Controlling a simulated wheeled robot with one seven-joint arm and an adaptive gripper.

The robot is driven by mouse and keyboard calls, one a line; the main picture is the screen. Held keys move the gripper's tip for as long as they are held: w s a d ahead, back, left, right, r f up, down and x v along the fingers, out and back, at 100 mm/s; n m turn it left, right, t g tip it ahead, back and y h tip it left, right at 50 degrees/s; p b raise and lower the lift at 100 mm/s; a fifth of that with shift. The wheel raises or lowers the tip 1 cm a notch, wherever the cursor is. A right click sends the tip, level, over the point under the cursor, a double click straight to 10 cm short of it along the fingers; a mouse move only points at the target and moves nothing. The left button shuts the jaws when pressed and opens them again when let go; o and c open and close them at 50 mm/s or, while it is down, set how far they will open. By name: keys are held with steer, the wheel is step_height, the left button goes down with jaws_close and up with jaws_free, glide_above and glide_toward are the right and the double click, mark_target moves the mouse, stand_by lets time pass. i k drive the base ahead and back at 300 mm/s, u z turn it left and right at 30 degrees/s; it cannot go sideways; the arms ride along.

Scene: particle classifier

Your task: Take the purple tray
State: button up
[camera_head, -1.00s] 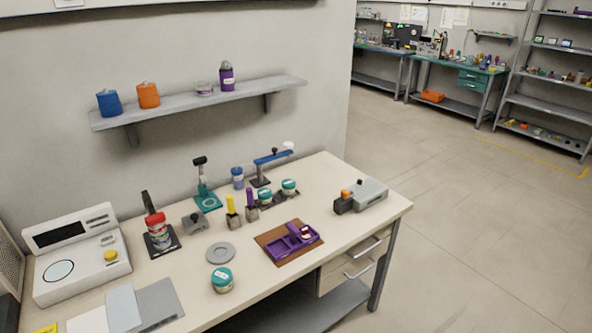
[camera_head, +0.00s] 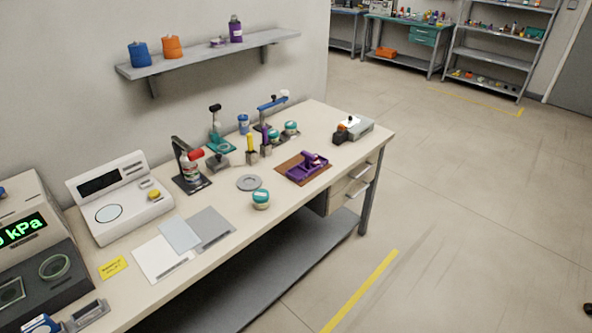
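The purple tray (camera_head: 294,173) lies on a brown mat (camera_head: 283,167) near the front right part of the workbench. It has compartments, and a small purple and white item (camera_head: 315,160) sits at its right end. My gripper is not in view.
The workbench (camera_head: 225,191) also carries a grey ring (camera_head: 249,183), a teal-lidded jar (camera_head: 261,199), a white scale (camera_head: 120,199), and a grey device (camera_head: 352,130) at its right end. A wall shelf (camera_head: 210,55) hangs above. Floor (camera_head: 455,220) to the right is clear, with a yellow line (camera_head: 360,291).

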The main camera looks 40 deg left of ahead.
mark_target(302, 170)
steer(key=u, duration=1.35)
